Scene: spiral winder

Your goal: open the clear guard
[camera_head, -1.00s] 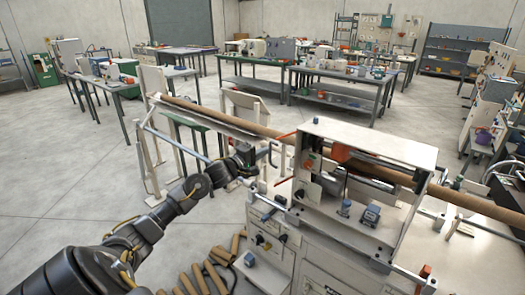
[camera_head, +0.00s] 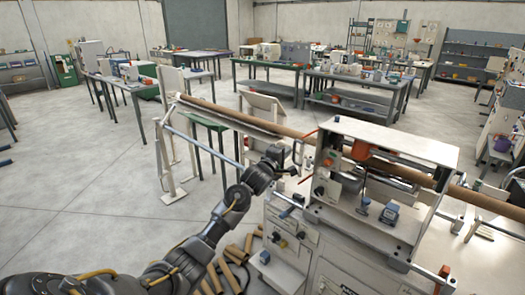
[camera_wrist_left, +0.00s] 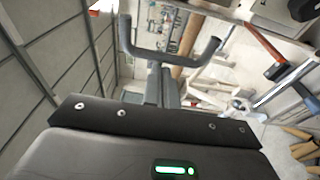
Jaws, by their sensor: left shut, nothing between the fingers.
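The winder's white housing (camera_head: 395,140) stands right of centre in the head view. I see rollers and small parts through its front. The clear guard itself is hard to make out against them, and I cannot tell how far open it is. My left gripper (camera_head: 297,154) is just left of the housing, apart from its front opening. It is shut and empty. In the wrist view a dark U-shaped form (camera_wrist_left: 168,56) shows at the left gripper's tip. I cannot tell whether it is part of the fingers. My right gripper is out of view.
A long brown tube (camera_head: 250,118) runs through the machine. An orange-red lever (camera_wrist_left: 264,40) is near the gripper in the wrist view. Brown tubes (camera_head: 236,255) lie low in front of the machine. A metal rail frame (camera_head: 175,150) stands left; open floor lies beyond it.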

